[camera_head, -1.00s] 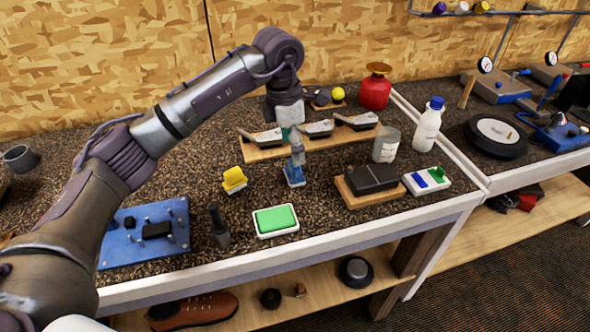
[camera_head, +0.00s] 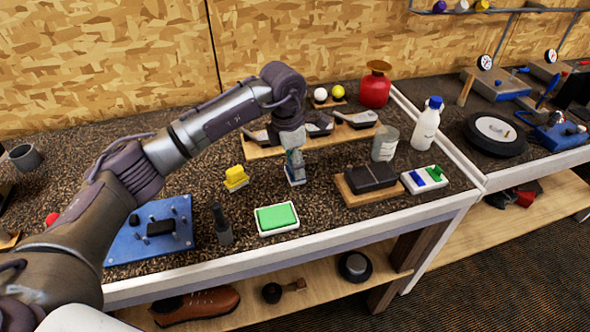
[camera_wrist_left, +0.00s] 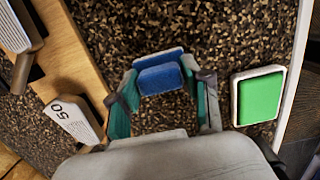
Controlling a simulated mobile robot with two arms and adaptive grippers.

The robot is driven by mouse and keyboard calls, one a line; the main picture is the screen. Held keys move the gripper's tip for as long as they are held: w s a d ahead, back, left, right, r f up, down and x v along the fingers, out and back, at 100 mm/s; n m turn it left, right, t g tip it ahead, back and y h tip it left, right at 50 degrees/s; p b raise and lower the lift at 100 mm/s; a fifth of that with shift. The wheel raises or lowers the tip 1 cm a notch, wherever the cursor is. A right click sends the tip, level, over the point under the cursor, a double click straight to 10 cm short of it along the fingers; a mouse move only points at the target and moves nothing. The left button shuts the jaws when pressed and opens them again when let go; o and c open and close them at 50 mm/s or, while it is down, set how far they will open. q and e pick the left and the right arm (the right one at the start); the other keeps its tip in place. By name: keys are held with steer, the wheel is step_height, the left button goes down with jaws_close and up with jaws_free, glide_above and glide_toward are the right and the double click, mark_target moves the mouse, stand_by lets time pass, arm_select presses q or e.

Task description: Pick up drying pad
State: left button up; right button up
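A small blue pad with a pale base (camera_head: 296,182) stands on the speckled bench top, mostly hidden by my left gripper in the head view. My left gripper (camera_head: 295,168) points down right over it. In the left wrist view the blue pad (camera_wrist_left: 160,77) lies between the tips of the two spread green-and-grey fingers (camera_wrist_left: 160,75), one at each end of it. I cannot tell whether the fingers touch it. A similar yellow pad (camera_head: 235,175) stands to the left. No label shows which is the drying pad. My right gripper is not in view.
A green pad in a white tray (camera_head: 277,218) lies in front of the gripper. Golf club heads rest on a wooden rack (camera_head: 262,152) close behind. A dark block on a wooden base (camera_head: 371,180) is to the right; a blue fixture board (camera_head: 125,240) is at left.

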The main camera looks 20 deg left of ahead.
arm_select(q)
steer(key=c, duration=0.5)
steer(key=shift+o, duration=0.2)
steer(key=shift+r, duration=0.1)
steer(key=shift+r, duration=0.5)
step_height(320, 180, up, 3)
steer(key=shift+f+b, duration=0.15)
steer(key=shift+b, duration=0.65)
steer(key=s+d+r+b, duration=0.2)
steer(key=s+d+r, duration=0.3)
steer(key=d, duration=0.5)
step_height(320, 180, up, 2)
steer(key=shift+s+d+r, duration=0.1)
steer(key=shift+s+d, duration=0.05)
steer(key=shift+d, duration=0.05)
